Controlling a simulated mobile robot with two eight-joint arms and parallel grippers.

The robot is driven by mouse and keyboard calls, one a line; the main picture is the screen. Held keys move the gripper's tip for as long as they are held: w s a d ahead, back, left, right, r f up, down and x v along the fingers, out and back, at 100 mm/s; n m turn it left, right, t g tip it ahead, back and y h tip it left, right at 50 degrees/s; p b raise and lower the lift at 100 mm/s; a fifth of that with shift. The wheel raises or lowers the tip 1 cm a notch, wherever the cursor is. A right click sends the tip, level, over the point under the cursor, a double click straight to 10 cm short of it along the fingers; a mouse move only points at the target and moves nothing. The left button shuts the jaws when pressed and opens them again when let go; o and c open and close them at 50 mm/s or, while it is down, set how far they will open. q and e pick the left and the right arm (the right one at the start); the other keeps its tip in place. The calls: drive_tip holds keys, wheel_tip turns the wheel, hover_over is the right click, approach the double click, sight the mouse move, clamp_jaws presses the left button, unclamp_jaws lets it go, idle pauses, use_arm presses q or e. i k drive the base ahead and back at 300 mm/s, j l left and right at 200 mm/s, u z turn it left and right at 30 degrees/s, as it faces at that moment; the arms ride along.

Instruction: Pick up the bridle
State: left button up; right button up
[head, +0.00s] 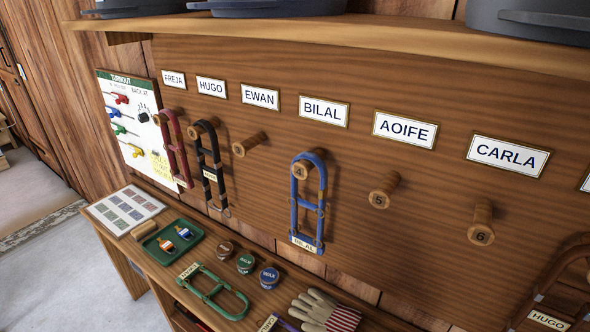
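Several bridles are in the head view. A red bridle (174,148) hangs under the FREJA plate, a black and brown bridle (207,160) under HUGO, and a blue bridle (294,205) tagged BILAL on peg 4 under BILAL. A green bridle (233,304) lies on the bench; its tag is hard to read. A brown bridle (540,295) tagged HUGO is at the lower right, cut off by the frame. A purple strap with a tag (267,323) shows at the bottom edge, mostly cut off. Neither gripper is in view.
Peg 3 (240,148), peg 5 (379,199) and peg 6 (480,235) are bare. The bench holds a green tray (160,252), several small round tins (246,264), gloves (315,306) and a card sheet (122,210). A shelf (330,32) juts out above the name plates.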

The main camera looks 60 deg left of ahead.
sight(206, 172)
drive_tip(key=u, duration=2.55)
